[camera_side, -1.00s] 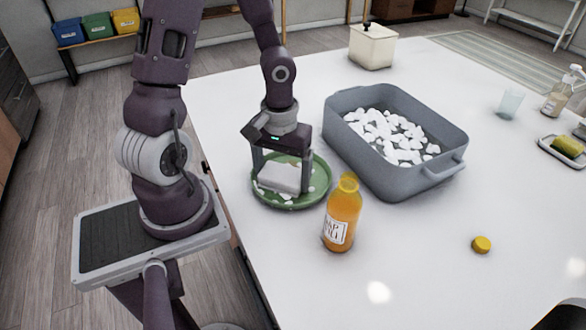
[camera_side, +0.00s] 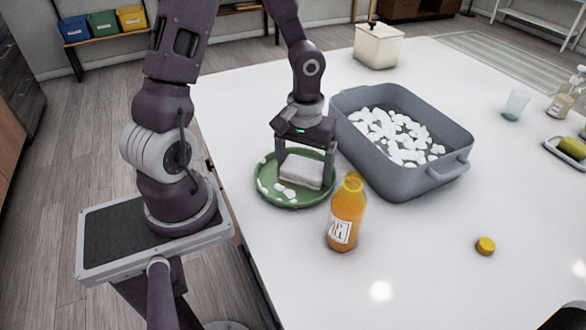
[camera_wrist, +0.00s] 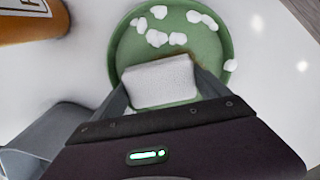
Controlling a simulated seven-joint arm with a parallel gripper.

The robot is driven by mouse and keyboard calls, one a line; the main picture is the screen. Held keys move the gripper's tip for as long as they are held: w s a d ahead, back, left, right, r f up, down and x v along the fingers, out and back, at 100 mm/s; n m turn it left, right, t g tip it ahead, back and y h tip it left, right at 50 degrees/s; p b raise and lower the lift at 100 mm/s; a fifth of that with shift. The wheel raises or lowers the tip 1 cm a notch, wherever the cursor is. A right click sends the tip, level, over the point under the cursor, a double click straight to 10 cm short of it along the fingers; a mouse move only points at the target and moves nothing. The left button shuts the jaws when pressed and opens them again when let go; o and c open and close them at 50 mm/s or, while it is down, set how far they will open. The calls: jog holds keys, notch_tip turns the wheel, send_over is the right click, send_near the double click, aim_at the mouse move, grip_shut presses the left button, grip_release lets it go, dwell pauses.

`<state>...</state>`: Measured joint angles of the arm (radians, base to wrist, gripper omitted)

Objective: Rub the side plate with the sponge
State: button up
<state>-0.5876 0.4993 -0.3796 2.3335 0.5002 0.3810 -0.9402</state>
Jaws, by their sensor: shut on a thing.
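The side plate (camera_side: 292,198) is green and round and lies flat on the white counter, with several white foam patches on it. It also shows in the wrist view (camera_wrist: 124,45). The sponge (camera_side: 302,171) is a pale white block; the wrist view shows it over the plate's near part (camera_wrist: 162,82). My gripper (camera_side: 304,178) is shut on the sponge, with one finger at each end. The sponge is at the plate's surface; its underside is hidden, so I cannot tell how firmly it touches.
An orange bottle (camera_side: 346,215) stands close to the plate's right front. A grey basin (camera_side: 408,184) with white foam is just right of my gripper. A yellow cap (camera_side: 485,246) lies farther right. A cream lidded pot (camera_side: 376,47) stands behind.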

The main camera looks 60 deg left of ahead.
aim_at(318, 161)
jog(key=shift+w, duration=1.6)
jog(key=shift+w+r, duration=0.15)
jog(key=shift+r, duration=4.7)
